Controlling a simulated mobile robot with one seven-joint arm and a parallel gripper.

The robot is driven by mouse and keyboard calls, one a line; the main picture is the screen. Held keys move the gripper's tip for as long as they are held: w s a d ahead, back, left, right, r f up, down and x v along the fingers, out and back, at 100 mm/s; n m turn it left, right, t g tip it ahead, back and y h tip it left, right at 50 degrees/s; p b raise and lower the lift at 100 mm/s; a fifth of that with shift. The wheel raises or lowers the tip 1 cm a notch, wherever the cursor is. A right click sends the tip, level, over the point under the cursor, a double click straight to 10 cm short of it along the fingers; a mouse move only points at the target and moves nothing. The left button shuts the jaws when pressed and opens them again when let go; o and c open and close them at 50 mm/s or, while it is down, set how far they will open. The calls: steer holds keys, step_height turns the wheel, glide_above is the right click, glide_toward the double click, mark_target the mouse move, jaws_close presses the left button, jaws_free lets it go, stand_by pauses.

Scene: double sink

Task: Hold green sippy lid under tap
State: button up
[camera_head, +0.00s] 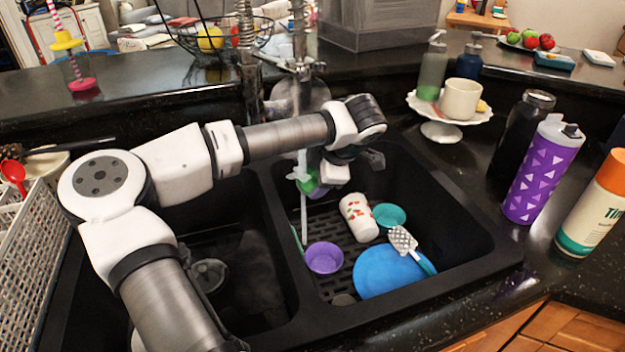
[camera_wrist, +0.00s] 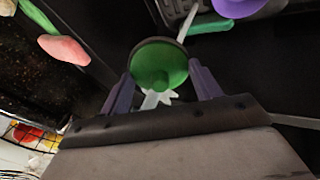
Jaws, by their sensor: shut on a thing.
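The green sippy lid (camera_wrist: 158,62) is between the two fingers of my gripper (camera_wrist: 161,80), which is shut on it. In the head view the lid (camera_head: 308,186) shows as a small green patch above the right basin (camera_head: 440,215), partly hidden by my wrist. The tap (camera_head: 300,75) stands behind the sink, and its spout is mostly hidden behind my arm. A thin pale stream (camera_head: 304,215) runs down beside the lid into the right basin. White splash-like shapes (camera_wrist: 156,98) show at the lid's edge in the wrist view. I cannot tell exactly where the stream meets the lid.
The right basin holds a purple bowl (camera_head: 324,258), a patterned cup (camera_head: 358,217), a teal bowl (camera_head: 389,215), a blue plate (camera_head: 390,270) and a slotted spatula (camera_head: 404,241). Bottles, including a purple one (camera_head: 541,170), stand on the right counter. A dish rack (camera_head: 35,250) is at left.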

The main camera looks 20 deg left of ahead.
steer(key=shift+w+d, duration=0.3)
steer(key=shift+s+a+b, duration=0.15)
steer(key=shift+b, duration=0.15)
steer(key=shift+s+a, duration=0.3)
steer(key=shift+d+b, duration=0.1)
steer(key=shift+b, duration=0.2)
steer(key=shift+w+d+b, duration=0.3)
steer(key=shift+w+d, duration=0.05)
steer(key=shift+w, duration=0.1)
steer(key=shift+s+a, duration=0.1)
steer(key=shift+s, duration=0.05)
steer(key=shift+s+a+b, duration=0.3)
steer(key=shift+a, duration=0.05)
